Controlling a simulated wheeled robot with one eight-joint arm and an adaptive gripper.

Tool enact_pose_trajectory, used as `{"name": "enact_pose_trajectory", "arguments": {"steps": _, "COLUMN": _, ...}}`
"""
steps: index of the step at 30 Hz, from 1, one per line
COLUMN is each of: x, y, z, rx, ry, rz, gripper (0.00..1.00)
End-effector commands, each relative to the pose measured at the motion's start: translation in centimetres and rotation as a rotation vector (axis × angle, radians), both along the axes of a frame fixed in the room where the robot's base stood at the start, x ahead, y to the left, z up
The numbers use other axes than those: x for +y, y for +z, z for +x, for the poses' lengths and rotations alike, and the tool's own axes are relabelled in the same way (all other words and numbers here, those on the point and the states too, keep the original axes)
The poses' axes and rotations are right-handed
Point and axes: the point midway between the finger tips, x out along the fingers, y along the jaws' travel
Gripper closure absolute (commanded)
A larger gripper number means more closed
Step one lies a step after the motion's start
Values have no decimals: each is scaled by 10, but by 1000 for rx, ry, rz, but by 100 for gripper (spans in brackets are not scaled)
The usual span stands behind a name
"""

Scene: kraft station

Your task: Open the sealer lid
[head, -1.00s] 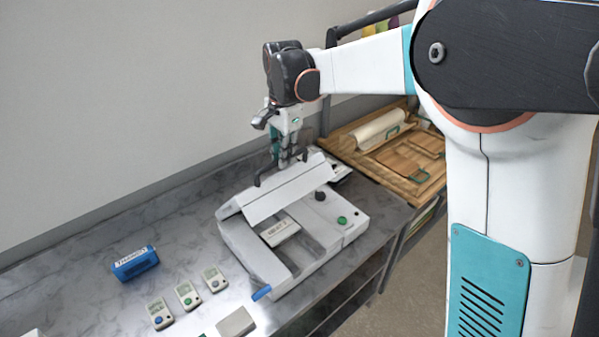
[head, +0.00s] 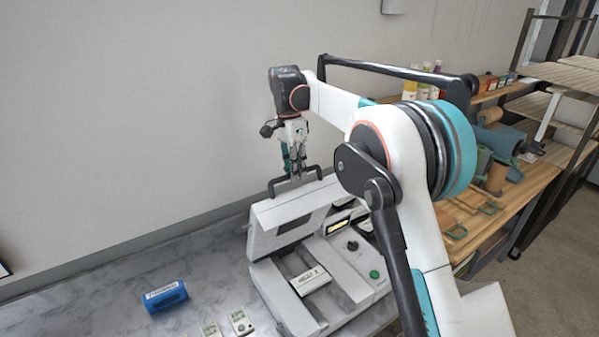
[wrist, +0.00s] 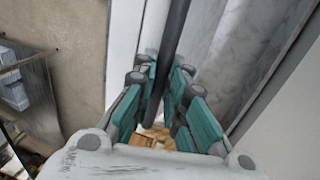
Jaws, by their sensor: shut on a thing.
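The sealer (head: 347,290) is a pale grey machine on the marble-patterned counter. Its lid (head: 290,207) is raised at the back, tilted up well above the base, with a dark handle (head: 317,171) along its top edge. My gripper (head: 296,176) is at the middle of that handle, above the lid, and is shut on it. In the wrist view the dark handle bar (wrist: 174,35) runs between the teal fingers (wrist: 157,100). The fingertips' exact contact is partly hidden by the fingers. A labelled pale block (head: 311,281) shows in the sealer's open bay.
A green button (head: 374,274) and dark knob (head: 352,245) are on the sealer's right. The wall stands close behind; wooden shelving (head: 487,218) is at right.

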Motion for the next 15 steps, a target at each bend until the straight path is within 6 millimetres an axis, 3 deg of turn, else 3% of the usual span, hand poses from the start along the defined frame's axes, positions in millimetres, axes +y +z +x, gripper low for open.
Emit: {"name": "enact_pose_trajectory", "arguments": {"steps": 15, "x": 8, "y": 3, "z": 7, "rx": 4, "ry": 5, "rz": -3, "gripper": 100}}
